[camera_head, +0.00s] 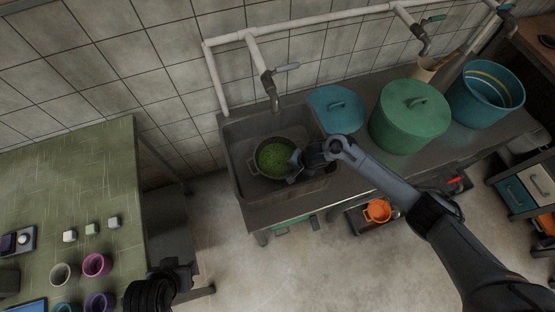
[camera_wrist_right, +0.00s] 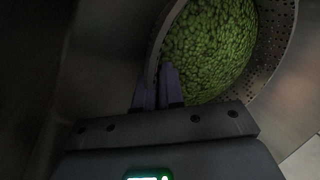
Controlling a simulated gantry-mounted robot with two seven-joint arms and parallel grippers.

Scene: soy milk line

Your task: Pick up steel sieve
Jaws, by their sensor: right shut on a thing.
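The steel sieve (camera_head: 255,158) sits inside the sink basin and is full of green beans (camera_head: 275,156). In the right wrist view its perforated wall (camera_wrist_right: 281,45) curves around the beans (camera_wrist_right: 210,45). My right gripper (camera_head: 297,160) reaches into the basin from the right. Its fingers (camera_wrist_right: 158,88) are shut on the near rim of the sieve, one on each side of the wall. Whether the sieve touches the basin floor cannot be told. My left gripper (camera_head: 178,274) is low at the left, away from the sieve; its fingers are unclear.
The sink walls (camera_head: 233,178) surround the sieve, and a faucet (camera_head: 270,91) hangs above its back. A blue lid (camera_head: 337,109), green pot (camera_head: 408,122) and blue bucket (camera_head: 486,95) stand to the right. A green table (camera_head: 70,180) with cups is at left.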

